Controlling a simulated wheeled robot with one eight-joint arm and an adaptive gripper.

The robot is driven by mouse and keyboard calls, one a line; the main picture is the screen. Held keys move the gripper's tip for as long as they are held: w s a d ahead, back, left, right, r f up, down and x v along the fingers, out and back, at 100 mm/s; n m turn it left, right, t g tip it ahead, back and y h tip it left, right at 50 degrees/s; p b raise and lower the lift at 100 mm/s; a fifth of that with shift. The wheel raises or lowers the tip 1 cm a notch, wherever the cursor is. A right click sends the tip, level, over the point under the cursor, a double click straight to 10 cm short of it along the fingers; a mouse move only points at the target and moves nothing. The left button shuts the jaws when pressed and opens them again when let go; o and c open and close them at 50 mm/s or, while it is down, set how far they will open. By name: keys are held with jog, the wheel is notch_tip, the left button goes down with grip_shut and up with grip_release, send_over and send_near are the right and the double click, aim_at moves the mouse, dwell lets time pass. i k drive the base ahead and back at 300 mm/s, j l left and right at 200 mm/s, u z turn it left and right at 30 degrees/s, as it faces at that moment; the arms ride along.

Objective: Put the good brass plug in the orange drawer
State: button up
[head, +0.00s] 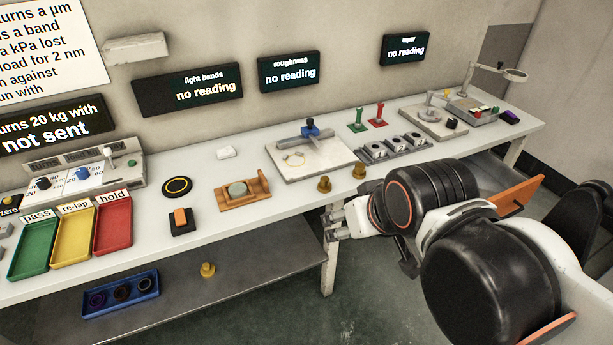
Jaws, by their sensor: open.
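Two small brass plugs stand near the front edge of the bench, the left brass plug (323,184) and the right brass plug (359,171). A third brass plug (207,269) stands on the lower shelf. I cannot tell which one is good. An orange panel (520,196), seemingly the front of the orange drawer, juts out below the bench at the right, partly hidden by my arm. I cannot see inside it. My gripper (334,223) is open and empty, in front of the bench edge, below and apart from the two bench plugs.
Green, yellow and red trays (111,226) sit at the left of the bench (205,230). A blue tray (120,295) lies on the lower shelf (255,268).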

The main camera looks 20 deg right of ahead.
aim_at(481, 192)
jog(key=i+l+u, duration=0.55)
jog(key=l+u, duration=0.25)
jog(key=l, duration=0.2)
jog(key=i, duration=0.15)
jog(key=k, duration=0.1)
